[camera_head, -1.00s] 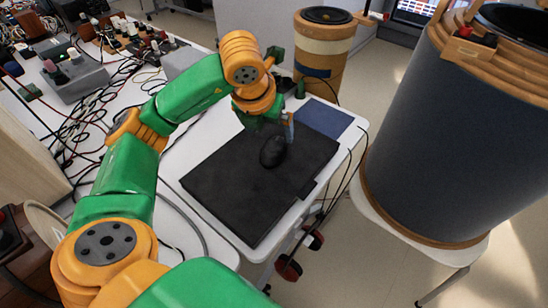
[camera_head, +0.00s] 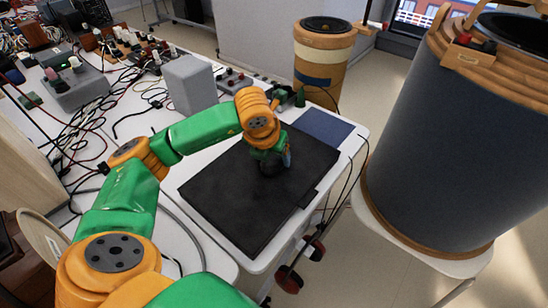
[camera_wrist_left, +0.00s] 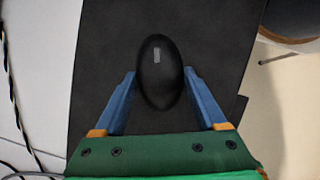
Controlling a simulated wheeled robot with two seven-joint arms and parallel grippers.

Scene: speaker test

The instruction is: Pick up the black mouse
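The black mouse (camera_wrist_left: 160,75) lies on the dark mat, near the middle of the left wrist view. My left gripper (camera_wrist_left: 160,72) has its two blue fingers wide apart, one on each side of the mouse. The fingertips look very close to the mouse's sides; I cannot tell if they touch. In the head view my left gripper (camera_head: 275,160) is low over the mat and hides most of the mouse (camera_head: 268,170). My right gripper is not in view.
The black mat (camera_head: 225,205) lies on a white table (camera_head: 355,128), with a blue pad (camera_head: 322,125) behind it. A grey box (camera_head: 190,85) and cables stand at left. A large dark drum (camera_head: 435,140) stands at right.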

